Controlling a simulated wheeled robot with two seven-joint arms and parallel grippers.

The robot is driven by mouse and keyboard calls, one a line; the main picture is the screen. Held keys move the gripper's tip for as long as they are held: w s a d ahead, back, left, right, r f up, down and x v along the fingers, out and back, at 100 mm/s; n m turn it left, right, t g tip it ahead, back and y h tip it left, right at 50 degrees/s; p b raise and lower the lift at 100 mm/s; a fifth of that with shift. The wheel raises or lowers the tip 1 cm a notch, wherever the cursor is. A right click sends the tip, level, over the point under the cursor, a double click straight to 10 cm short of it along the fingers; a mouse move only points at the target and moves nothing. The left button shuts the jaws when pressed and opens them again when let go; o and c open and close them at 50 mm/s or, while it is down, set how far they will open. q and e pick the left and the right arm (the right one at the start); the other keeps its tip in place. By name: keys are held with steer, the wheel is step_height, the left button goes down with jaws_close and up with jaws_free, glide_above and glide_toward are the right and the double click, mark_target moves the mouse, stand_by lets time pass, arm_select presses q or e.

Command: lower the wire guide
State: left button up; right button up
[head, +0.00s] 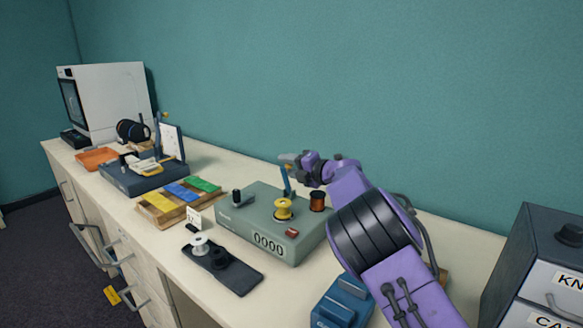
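The grey-green winding machine (240,222) with a 0000 counter stands on the counter. A thin blue upright arm (285,180), which looks like the wire guide, rises behind the yellow spool (283,209) and appears raised. My purple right arm comes in from the lower right. Its gripper (287,161) is at the top end of the blue arm, overlapping it in the picture. I cannot tell whether the fingers touch it or are closed on it. A copper-coloured spool (317,200) sits right of the yellow one. My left gripper is out of view.
A dark tray (236,279) with a white spool (200,244) and a black spool lies in front of the machine. A blue box (343,302) is near the front edge. A dark drawer cabinet (535,265) stands at right. Colored bins (180,200) lie left of the machine.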

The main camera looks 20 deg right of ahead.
steer(key=shift+s+d, duration=0.15)
steer(key=shift+s, duration=0.1)
steer(key=b+v, duration=0.3)
steer(key=v, duration=0.6)
steer(key=shift+s+d+r, duration=0.15)
steer(key=shift+s+d, duration=0.05)
steer(key=shift+s, duration=0.25)
